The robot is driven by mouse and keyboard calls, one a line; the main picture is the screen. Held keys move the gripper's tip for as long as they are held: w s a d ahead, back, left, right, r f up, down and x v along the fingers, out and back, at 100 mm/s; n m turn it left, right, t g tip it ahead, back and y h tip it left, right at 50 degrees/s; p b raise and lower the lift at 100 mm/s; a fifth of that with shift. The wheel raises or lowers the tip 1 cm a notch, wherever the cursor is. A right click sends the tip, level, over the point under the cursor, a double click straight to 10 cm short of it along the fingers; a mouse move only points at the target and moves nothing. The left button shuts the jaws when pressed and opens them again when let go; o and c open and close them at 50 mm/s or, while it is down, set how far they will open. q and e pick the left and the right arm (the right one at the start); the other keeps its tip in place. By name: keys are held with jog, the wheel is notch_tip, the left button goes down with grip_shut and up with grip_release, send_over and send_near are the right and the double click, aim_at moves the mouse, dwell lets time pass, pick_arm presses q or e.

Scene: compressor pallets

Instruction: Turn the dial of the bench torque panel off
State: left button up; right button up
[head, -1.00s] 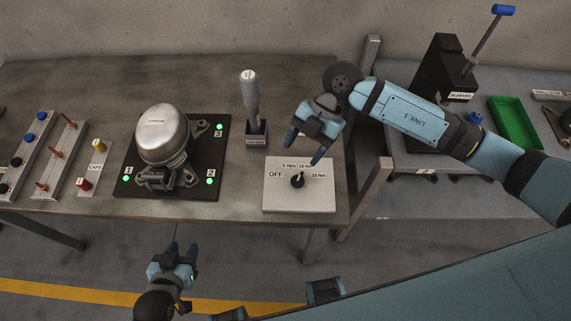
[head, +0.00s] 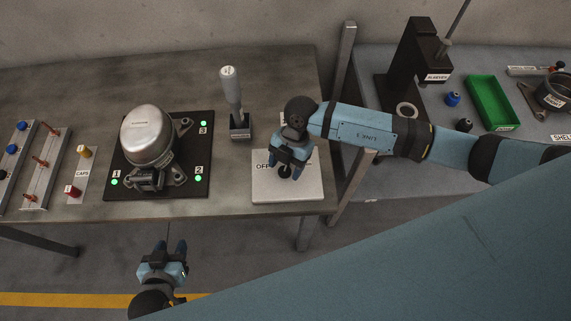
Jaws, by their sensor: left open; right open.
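The torque panel (head: 300,190) is a pale square plate at the front right of the bench. Its dial (head: 285,172) is a small black knob, partly covered by my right gripper. The OFF label (head: 262,165) shows in part at the left; the other labels are hidden. My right gripper (head: 287,169) is open, its fingers pointing down over the dial. I cannot tell if they touch it. My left gripper (head: 172,247) is open and empty, in front of the bench and below its edge.
A compressor (head: 148,137) sits on a black pallet (head: 196,150) with green lights. A grey-handled tool (head: 231,90) stands upright in a holder behind the panel. A metal post (head: 344,100) rises at the bench's right end. A green tray (head: 493,102) lies on the right table.

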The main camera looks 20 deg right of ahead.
jog(key=shift+s+a+f, duration=0.1)
jog(key=shift+f, duration=0.3)
jog(key=shift+c, duration=0.3)
jog(key=c, duration=0.8)
jog(key=shift+c, duration=0.2)
